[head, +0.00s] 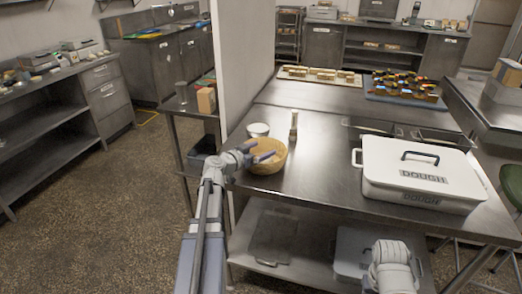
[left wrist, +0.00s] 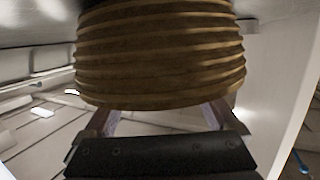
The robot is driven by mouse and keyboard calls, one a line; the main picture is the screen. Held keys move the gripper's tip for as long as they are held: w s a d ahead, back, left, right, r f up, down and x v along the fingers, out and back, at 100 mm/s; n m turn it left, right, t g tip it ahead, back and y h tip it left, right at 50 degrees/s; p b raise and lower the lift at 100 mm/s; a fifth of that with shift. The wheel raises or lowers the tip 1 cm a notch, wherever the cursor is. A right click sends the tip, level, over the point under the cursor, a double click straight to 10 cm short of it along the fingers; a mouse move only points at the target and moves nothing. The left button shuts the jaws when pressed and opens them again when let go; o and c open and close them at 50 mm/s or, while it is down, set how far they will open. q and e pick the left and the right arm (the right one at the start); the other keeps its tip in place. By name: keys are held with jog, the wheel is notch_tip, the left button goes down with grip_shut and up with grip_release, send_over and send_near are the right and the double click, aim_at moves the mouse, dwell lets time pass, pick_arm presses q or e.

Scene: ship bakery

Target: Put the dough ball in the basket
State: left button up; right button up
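The round tan basket (head: 268,166) stands on the near left part of the steel table. My left gripper (head: 258,154) is at the basket's left rim, with its fingers apart. In the left wrist view the basket's ribbed wall (left wrist: 160,55) fills the top, just beyond the two spread fingers (left wrist: 163,118); I cannot tell whether they touch it. No dough ball is visible. A white box marked DOUGH (head: 415,175) with a lid and dark handle stands on the right of the table; its inside is hidden. My right gripper is not in view; part of my right arm shows at the bottom.
A white bowl (head: 258,130) and a slim shaker-like item (head: 294,125) stand behind the basket. A white partition (head: 240,60) rises at the table's left edge. Boards with baked goods (head: 320,75) lie at the back. The table middle is clear.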

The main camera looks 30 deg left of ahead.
pick_arm(q)
jog(key=shift+o, duration=0.3)
jog(key=shift+r+p, duration=0.5)
jog(key=p+v, duration=0.2)
jog(key=v, duration=1)
jog(key=shift+p, duration=0.3)
jog(key=shift+r, duration=0.1)
